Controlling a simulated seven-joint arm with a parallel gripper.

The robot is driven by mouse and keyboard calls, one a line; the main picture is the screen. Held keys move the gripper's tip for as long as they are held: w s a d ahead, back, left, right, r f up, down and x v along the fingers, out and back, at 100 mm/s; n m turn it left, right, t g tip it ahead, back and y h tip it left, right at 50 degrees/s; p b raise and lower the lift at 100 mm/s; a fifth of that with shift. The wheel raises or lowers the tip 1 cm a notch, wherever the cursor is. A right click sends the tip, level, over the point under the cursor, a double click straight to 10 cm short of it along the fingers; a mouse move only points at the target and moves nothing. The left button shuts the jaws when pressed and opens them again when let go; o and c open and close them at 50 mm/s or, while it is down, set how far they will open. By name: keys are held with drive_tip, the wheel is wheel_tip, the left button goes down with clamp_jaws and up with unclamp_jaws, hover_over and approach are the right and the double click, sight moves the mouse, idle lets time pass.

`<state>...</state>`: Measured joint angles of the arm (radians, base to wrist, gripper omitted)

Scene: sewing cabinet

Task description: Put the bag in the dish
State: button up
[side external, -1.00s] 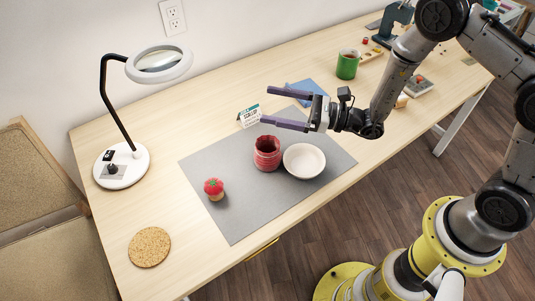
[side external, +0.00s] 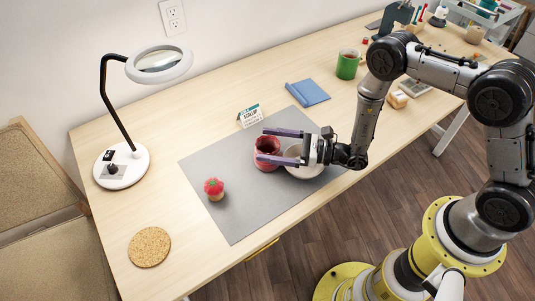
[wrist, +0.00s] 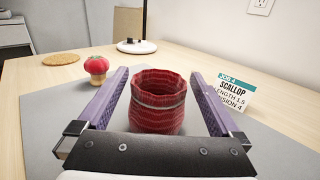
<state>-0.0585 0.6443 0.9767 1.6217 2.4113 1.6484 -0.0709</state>
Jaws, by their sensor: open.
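The bag (side external: 266,148) is a red ribbed, open-topped pouch standing upright on the grey mat; in the wrist view the bag (wrist: 158,104) shows a lighter band around it. My gripper (side external: 262,145) is open and level, with its two purple fingers on either side of the bag. In the wrist view my gripper (wrist: 162,90) has the bag between its fingers, with gaps on both sides. The white dish (side external: 308,171) sits just right of the bag on the mat, partly hidden under my gripper. The dish does not show in the wrist view.
A red pincushion (side external: 214,187) stands left on the grey mat (side external: 235,215). A scallop job card (side external: 250,116) stands behind the bag. A blue folded cloth (side external: 307,93), a green mug (side external: 348,64), a lamp (side external: 121,165) and a cork coaster (side external: 150,247) lie around the mat. The mat's front is clear.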

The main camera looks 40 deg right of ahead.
drive_tip(key=shift+w+a, duration=0.3)
drive_tip(key=shift+a, duration=0.05)
drive_tip(key=c, duration=1.4)
